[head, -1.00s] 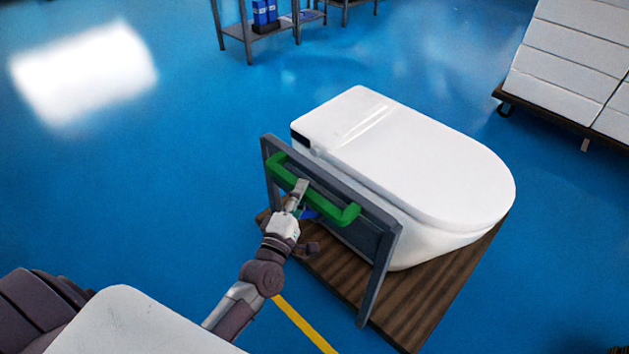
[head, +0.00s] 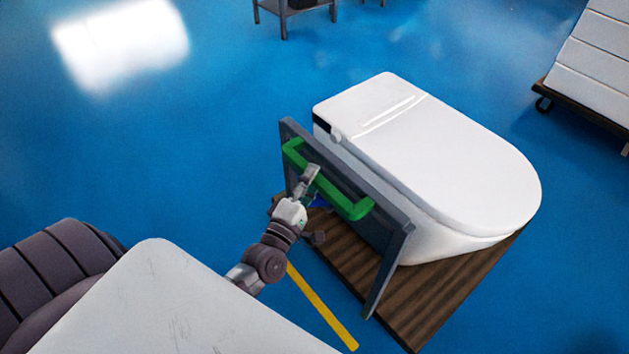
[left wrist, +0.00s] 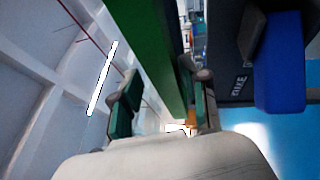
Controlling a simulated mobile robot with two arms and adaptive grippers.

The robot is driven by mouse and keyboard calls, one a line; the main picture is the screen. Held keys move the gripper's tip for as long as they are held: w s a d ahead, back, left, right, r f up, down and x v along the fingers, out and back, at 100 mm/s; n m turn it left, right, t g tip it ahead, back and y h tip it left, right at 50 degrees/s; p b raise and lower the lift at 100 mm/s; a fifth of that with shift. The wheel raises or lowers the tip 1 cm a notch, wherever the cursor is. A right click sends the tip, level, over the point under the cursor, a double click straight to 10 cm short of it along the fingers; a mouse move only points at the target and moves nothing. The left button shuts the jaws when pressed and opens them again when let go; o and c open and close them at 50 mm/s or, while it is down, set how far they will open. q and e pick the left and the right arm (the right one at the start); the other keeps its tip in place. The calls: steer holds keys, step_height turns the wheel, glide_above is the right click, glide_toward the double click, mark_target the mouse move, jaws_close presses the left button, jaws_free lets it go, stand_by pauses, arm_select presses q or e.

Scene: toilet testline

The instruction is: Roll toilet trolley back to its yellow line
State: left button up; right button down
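The toilet trolley has a brown wooden deck (head: 440,300), a grey upright panel (head: 392,262) and a green handle (head: 345,203). A white toilet (head: 430,150) stands on the deck. A yellow line (head: 322,308) lies on the floor, left of the deck and partly behind my left arm. My left gripper (head: 309,178) is at the green handle. In the left wrist view its fingers (left wrist: 165,100) stand apart with the green handle (left wrist: 150,45) running between them. A gap shows beside the left finger; contact with the other is unclear. My right gripper is not in view.
A trolley stacked with white boxes (head: 596,60) stands at the upper right. A grey shelf (head: 297,18) stands at the top. The blue floor (head: 150,160) is clear to the left. A blue object (left wrist: 280,62) shows near the handle in the left wrist view.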

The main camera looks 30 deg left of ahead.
arm_select(q)
steer(key=shift+s+d+f, duration=0.1)
steer(key=shift+f, duration=0.1)
steer(key=s+f, duration=0.2)
steer(key=s, duration=0.9)
steer(key=shift+s+d, duration=0.25)
steer(key=shift+s, duration=0.1)
steer(key=s+d+f+m+g+h, duration=0.1)
steer(key=s+f+m+g, duration=0.25)
steer(key=f, duration=0.75)
steer(key=s+d+f+m+g, duration=0.1)
steer(key=s+f+m+g, duration=0.3)
steer(key=f, duration=0.6)
steer(key=d+f+m+g+h, duration=0.1)
steer(key=f+m+g, duration=0.3)
steer(key=f, duration=0.7)
steer(key=s+f+m+g, duration=0.4)
steer(key=s+f, duration=0.3)
steer(key=s, duration=0.3)
steer(key=s+f+m+g+y, duration=0.1)
steer(key=s+f+m+g, duration=0.2)
steer(key=s+f+m, duration=0.3)
steer(key=s+f+p, duration=0.1)
steer(key=s, duration=0.4)
steer(key=shift+s+f+g, duration=0.15)
steer(key=shift+f+g, duration=0.05)
steer(key=shift+g, duration=0.15)
